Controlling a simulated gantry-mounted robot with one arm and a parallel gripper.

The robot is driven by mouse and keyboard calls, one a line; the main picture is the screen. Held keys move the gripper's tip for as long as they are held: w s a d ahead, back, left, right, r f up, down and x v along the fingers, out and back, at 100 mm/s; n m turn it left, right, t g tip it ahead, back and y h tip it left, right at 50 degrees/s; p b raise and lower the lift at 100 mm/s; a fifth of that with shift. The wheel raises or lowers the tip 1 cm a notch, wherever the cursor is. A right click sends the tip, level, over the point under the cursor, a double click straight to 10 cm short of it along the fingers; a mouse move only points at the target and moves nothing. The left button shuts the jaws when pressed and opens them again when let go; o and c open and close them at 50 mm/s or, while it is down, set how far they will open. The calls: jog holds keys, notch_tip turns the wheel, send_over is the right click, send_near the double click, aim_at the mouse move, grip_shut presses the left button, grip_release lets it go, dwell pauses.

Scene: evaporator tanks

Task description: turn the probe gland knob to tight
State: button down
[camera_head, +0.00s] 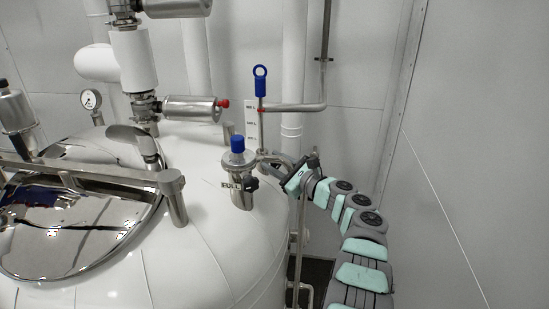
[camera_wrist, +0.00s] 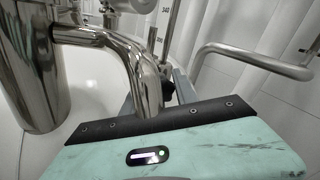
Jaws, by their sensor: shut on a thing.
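A thin probe rod (camera_head: 261,125) with a blue ring-topped handle (camera_head: 260,85) stands upright on the white tank's right shoulder. In the wrist view the rod (camera_wrist: 174,25) runs down to a small dark knob (camera_wrist: 168,87), which I take for the probe gland knob. My gripper (camera_head: 281,172) reaches in from the right at the rod's foot and is shut on this knob. In the wrist view the fingertips (camera_wrist: 162,86) are partly hidden by a bent steel pipe and the gripper body. I cannot read the knob's setting.
A steel pot (camera_head: 239,170) with a blue cap, a black side knob and a "FULL" label stands left of my gripper. The bent steel pipe (camera_wrist: 135,65) passes close to the fingers. A horizontal pipe (camera_head: 295,106) lies above. The wall at right leaves some room.

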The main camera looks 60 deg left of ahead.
jog(key=shift+m, duration=1.2)
jog(key=shift+p, duration=0.3)
jog(key=c, duration=1)
grip_release()
jog(key=shift+o, duration=0.2)
jog(key=shift+w+d, duration=0.1)
jog(key=b+v, duration=0.2)
jog(key=v, duration=0.8)
jog(key=shift+d, duration=0.3)
jog(key=shift+f, duration=0.1)
